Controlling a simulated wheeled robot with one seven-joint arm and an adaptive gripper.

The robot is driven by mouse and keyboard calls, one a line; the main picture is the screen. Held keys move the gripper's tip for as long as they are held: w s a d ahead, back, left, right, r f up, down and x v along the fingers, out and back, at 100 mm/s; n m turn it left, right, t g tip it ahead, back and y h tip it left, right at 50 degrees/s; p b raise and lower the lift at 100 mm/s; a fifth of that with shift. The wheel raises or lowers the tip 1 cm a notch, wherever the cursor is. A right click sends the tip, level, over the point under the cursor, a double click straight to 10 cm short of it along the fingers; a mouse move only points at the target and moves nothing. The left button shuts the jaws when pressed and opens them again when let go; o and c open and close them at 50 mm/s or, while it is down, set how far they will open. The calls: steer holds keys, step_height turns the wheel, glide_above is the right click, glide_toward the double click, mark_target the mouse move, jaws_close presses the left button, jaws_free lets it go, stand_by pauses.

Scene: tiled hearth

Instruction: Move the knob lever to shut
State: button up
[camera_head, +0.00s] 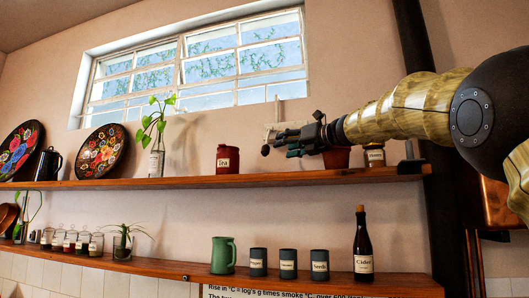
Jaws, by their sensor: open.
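A small dark round knob (265,150), which looks like the end of the knob lever, shows against the wall just left of my gripper. A pale fitting (271,130) sits on the wall above it, partly hidden behind my gripper. The lever's arm and its angle are not clear. My gripper (284,143) reaches in from the right above the upper shelf, its fingers pointing left toward the knob. It is open, with nothing seen between the fingers. I cannot tell if it touches the lever.
The upper shelf (220,182) runs below my gripper, with a red jar (228,158), a terracotta pot (336,158) and a labelled jar (374,156) close by. A vase with a plant (156,160) stands further left. A window (200,68) is above.

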mark_target(268, 149)
steer(key=p+x, duration=0.6)
steer(key=x, duration=0.3)
steer(key=shift+w, duration=0.2)
steer(key=shift+w+a+f, duration=0.15)
steer(key=shift+w+a, duration=0.35)
steer(key=shift+w, duration=0.05)
steer(key=shift+s, duration=0.1)
jaws_close()
